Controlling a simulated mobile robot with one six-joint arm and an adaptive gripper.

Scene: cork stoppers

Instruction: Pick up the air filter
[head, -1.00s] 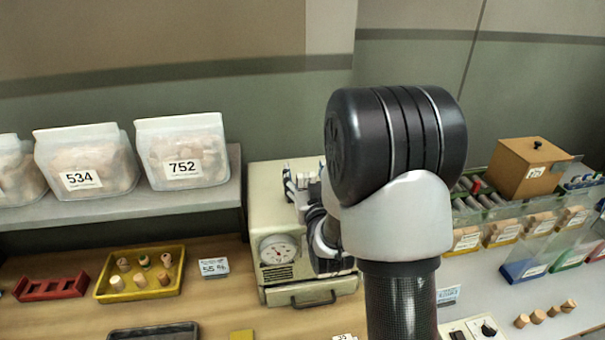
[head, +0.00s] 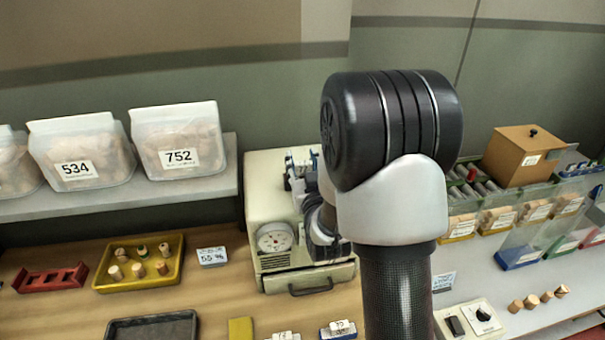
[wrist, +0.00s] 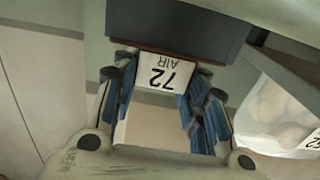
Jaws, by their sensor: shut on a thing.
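In the wrist view a pale piece with an upside-down label reading "72 AIR" (wrist: 165,70), which I take for the air filter, sits between my fingertips, against a dark block with a reddish-brown edge (wrist: 175,25). My gripper (wrist: 158,88) is shut on this labelled piece, with blue finger pads on both sides. In the head view my gripper (head: 301,170) is over the top of a cream machine with a round dial (head: 273,238). My arm hides most of that spot, so the filter cannot be made out there.
Clear bags labelled 534 (head: 80,150) and 752 (head: 178,145) stand on the shelf left of the machine. A yellow tray (head: 140,284) of stoppers and a red rack (head: 50,278) lie on the wooden bench. Bins and a brown box (head: 518,165) stand at right.

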